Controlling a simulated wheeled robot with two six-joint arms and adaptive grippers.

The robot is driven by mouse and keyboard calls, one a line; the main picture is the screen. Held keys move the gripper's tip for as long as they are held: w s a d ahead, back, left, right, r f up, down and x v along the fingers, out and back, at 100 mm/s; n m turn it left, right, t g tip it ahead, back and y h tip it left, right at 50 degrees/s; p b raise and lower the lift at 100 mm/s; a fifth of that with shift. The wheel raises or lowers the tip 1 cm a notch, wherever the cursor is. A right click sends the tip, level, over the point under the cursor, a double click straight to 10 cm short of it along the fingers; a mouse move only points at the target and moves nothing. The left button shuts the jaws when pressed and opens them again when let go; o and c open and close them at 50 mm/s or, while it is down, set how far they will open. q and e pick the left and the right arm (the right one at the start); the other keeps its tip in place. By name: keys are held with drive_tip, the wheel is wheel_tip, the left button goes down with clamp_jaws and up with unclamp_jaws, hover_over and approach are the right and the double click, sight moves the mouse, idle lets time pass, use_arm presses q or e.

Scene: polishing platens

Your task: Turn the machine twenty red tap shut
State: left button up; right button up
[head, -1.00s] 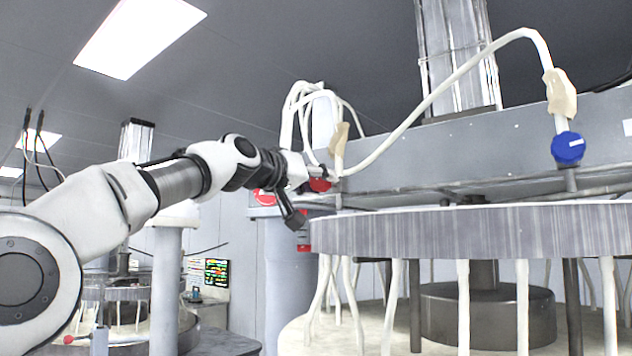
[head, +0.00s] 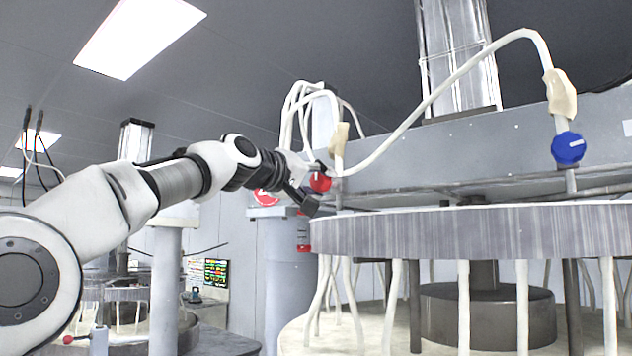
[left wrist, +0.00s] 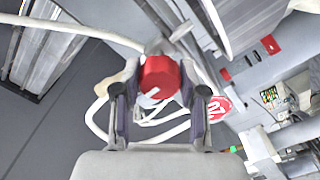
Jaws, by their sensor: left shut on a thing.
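The red tap (head: 320,182) is a round knob on a thin upright pipe at the left end of the grey beam, above the large platen. My left gripper (head: 313,172) reaches it from the left and is shut on it. In the left wrist view the red tap (left wrist: 158,76) sits between the two fingers of my left gripper (left wrist: 160,97), with a short white mark on its face. The wrist hides part of the tap in the head view. My right gripper is not in view.
A blue tap (head: 568,148) with a white mark is on another pipe at the right. White hoses (head: 440,92) arch above the beam. The large platen (head: 470,232) lies below the taps. A round red sign (head: 265,197) is on the grey post behind my wrist.

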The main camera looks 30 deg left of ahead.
use_arm(q)
drive_tip(key=o, duration=0.9)
drive_tip(key=shift+c, duration=0.2)
drive_tip(key=shift+o, duration=1.4)
drive_tip(key=shift+w+f, duration=0.1)
drive_tip(key=shift+w, duration=0.05)
drive_tip(key=shift+w+d, duration=0.15)
drive_tip(key=shift+w, duration=0.1)
